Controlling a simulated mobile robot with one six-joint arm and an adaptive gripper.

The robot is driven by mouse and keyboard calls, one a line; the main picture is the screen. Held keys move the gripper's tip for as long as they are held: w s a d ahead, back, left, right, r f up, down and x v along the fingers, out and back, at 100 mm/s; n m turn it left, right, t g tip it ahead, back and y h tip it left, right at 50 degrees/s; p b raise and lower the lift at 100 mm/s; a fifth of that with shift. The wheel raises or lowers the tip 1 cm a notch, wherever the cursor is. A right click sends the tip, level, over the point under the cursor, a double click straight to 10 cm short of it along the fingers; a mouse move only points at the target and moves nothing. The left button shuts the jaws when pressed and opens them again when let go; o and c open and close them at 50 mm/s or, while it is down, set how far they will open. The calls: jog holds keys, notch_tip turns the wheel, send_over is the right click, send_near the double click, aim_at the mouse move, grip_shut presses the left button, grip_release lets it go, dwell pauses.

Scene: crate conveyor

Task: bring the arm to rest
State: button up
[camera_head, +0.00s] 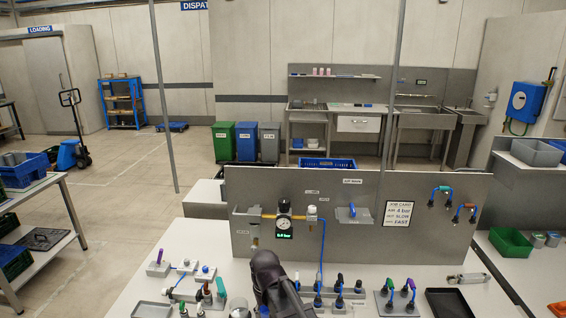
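My arm's dark end with my gripper (278,287) rises from the bottom edge of the picture, left of centre. It is above the white workbench (130,287), in front of the grey upright panel (355,240). I see it from behind and above; its fingertips do not show clearly, so I cannot tell whether it is open or shut. No held object shows.
Close around my gripper stand fittings with coloured tubes (335,287), more fittings on the left (190,287), and a dark tray (452,303) on the right. The panel carries a gauge (284,222) and a blue hose (322,245). Open floor (125,185) lies left.

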jog(key=s+d+f+m+b, duration=0.2)
jog(key=d+f, duration=0.1)
jog(key=d, duration=0.8)
jog(key=s+d+f+m+b, duration=0.1)
jog(key=s+d+f+b, duration=0.2)
jog(key=d, duration=0.7)
jog(key=shift+s+d+m, duration=0.35)
jog(key=shift+m, duration=0.05)
